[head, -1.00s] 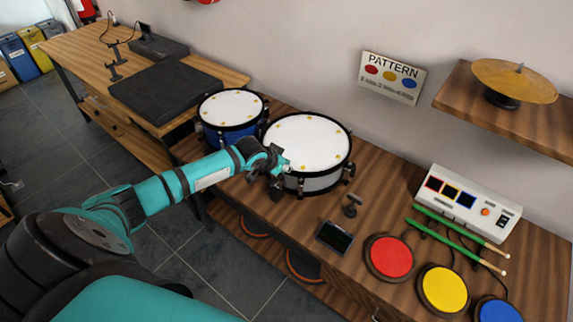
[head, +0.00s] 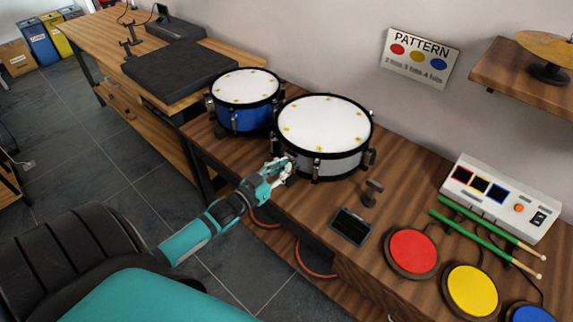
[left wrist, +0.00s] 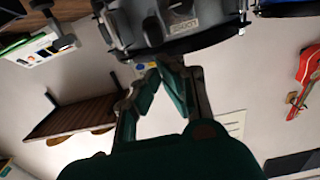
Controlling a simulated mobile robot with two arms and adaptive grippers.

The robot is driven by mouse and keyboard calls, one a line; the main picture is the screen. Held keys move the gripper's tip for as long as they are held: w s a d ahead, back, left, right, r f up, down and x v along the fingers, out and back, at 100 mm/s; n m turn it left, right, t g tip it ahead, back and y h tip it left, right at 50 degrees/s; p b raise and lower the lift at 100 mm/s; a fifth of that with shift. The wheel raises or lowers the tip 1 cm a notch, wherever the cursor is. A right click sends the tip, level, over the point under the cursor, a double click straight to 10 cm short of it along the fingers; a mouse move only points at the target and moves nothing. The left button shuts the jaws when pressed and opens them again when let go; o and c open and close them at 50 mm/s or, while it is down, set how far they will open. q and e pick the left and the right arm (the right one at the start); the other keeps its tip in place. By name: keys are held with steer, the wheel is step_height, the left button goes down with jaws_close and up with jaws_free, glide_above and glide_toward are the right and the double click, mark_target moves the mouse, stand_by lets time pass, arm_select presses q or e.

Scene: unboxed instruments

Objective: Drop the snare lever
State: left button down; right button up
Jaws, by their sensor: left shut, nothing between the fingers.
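The snare drum (head: 322,124) is the larger drum, with a white head, black hoops and a silver-grey shell; it stands on the wooden bench. It also shows in the left wrist view (left wrist: 182,22), across the top. My left gripper (head: 284,167) is at the drum's near left side, below the upper hoop. In the left wrist view its fingers (left wrist: 155,66) come together just beside the drum's edge, with nothing between them. I cannot make out the snare lever clearly; the fingers overlap that part of the shell. My right gripper is not in view.
A blue drum (head: 246,101) stands left of the snare drum. A small stand (head: 372,192) and a dark screen (head: 351,226) sit to the right. Red (head: 412,251) and yellow (head: 472,290) pads, green sticks (head: 480,225) and a white console (head: 500,196) are further right.

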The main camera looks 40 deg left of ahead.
arm_select(q)
steer(key=shift+s+f, duration=0.35)
steer(key=shift+s+f, duration=0.1)
steer(key=shift+f, duration=0.05)
stand_by(0.3)
step_height(320, 180, up, 4)
steer(key=w+p, duration=0.1)
steer(key=p, duration=0.3)
steer(key=s+b, duration=0.2)
steer(key=s, duration=0.8)
steer(key=shift+a+f, duration=0.4)
